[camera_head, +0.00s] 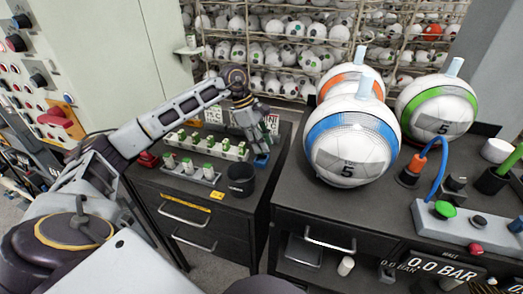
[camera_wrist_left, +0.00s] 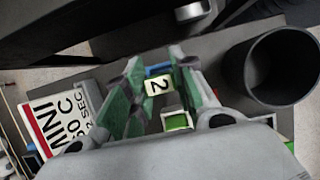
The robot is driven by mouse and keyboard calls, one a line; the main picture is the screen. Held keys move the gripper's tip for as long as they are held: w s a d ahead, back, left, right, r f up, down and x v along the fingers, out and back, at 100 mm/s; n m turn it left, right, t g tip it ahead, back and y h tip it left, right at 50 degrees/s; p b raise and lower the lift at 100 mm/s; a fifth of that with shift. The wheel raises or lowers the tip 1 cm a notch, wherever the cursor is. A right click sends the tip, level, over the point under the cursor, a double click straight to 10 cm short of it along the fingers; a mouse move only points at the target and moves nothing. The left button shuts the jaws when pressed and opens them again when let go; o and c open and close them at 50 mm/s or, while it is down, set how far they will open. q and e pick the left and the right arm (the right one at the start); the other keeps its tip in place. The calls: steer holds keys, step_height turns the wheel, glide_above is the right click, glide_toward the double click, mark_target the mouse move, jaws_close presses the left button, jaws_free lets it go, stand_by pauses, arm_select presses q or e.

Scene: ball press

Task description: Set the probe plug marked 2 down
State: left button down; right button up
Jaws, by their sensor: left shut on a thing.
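My left gripper (camera_head: 252,136) is over the right part of the small dark cabinet top, pointing down. In the left wrist view, its fingers (camera_wrist_left: 158,92) are shut on the probe plug marked 2 (camera_wrist_left: 158,86), a pale block with a black 2. A blue part shows at the plug's far end in that view, and blue (camera_head: 261,160) also shows below the gripper in the head view. I cannot tell whether the plug touches the surface. A green-topped block (camera_wrist_left: 177,121) shows near the fingers. My right gripper is out of view.
A pale rack (camera_head: 210,145) of green-topped pieces and a grey strip (camera_head: 190,173) stand left of the gripper. A black cup (camera_head: 241,180) stands close in front; it also shows in the wrist view (camera_wrist_left: 282,66). Large balls (camera_head: 350,140) stand on the right bench (camera_head: 300,205).

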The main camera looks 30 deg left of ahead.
mark_target(261, 156)
arm_select(q)
steer(key=shift+f, duration=1.65)
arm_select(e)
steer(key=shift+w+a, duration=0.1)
arm_select(q)
steer(key=shift+f, duration=0.15)
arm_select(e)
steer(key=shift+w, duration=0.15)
arm_select(q)
steer(key=shift+f+b, duration=0.15)
steer(key=shift+b, duration=0.15)
steer(key=shift+s+f, duration=0.1)
steer(key=shift+f, duration=0.05)
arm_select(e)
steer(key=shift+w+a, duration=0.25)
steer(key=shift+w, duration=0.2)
arm_select(q)
steer(key=shift+s+f, duration=0.1)
steer(key=shift+f, duration=0.05)
steer(key=shift+d+f, duration=0.1)
steer(key=shift+f, duration=0.1)
steer(key=c, duration=1.3)
jaws_free()
steer(key=shift+o, duration=0.6)
steer(key=shift+f, duration=0.1)
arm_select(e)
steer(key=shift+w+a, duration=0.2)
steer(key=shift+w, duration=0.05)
